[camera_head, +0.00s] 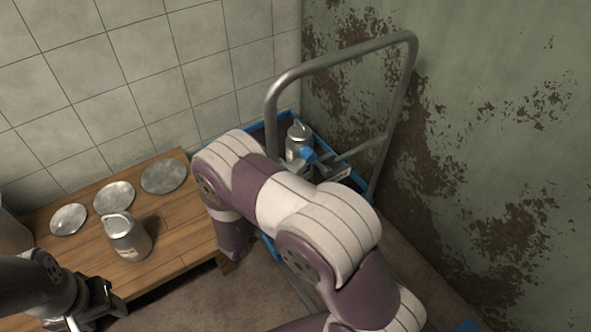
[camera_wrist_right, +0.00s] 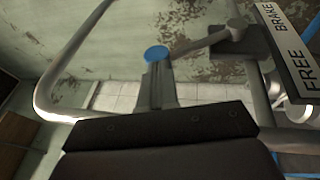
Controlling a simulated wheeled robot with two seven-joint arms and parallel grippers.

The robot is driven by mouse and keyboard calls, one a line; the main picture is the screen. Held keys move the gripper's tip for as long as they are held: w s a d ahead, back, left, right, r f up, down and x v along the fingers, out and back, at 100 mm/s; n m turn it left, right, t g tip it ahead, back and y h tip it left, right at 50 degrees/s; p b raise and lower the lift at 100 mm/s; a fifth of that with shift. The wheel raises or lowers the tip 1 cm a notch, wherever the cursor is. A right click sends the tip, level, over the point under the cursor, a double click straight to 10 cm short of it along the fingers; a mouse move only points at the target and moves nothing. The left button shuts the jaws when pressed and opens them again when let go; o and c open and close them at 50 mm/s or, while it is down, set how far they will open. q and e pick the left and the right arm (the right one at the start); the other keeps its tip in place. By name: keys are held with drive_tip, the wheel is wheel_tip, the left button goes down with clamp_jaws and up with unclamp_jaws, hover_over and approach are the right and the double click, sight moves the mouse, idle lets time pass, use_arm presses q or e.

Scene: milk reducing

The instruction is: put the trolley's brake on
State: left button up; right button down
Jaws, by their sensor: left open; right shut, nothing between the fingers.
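The trolley (camera_head: 275,95) stands in the corner, with a tall grey tube handle and blue edges. Its brake lever (camera_wrist_right: 203,43) is a grey bar with a blue knob (camera_wrist_right: 156,54); the knob also shows in the head view (camera_head: 307,155). A plate (camera_wrist_right: 290,50) reading BRAKE and FREE is beside the lever's pivot. My right gripper (camera_wrist_right: 157,82) is shut and empty, its fingertips right at the knob; I cannot tell whether they touch. In the head view my right arm hides most of it. My left gripper (camera_head: 92,305) is open at the lower left, away from the trolley.
A metal can (camera_head: 299,136) stands on the trolley. A wooden bench (camera_head: 180,232) at left holds another can (camera_head: 127,238) and three round metal discs (camera_head: 164,176). A tiled wall and a peeling green wall close in the corner. Some floor shows between bench and trolley.

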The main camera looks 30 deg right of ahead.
drive_tip(key=w+d+r+m+g+y+p, duration=0.1)
drive_tip(key=d+r+m+g+y+p, duration=0.2)
drive_tip(key=d+y+p, duration=0.8)
drive_tip(key=d+r+p, duration=0.1)
drive_tip(key=d+p, duration=0.2)
drive_tip(key=p, duration=1.1)
drive_tip(key=shift+d+r, duration=0.25)
drive_tip(key=shift+r, duration=0.05)
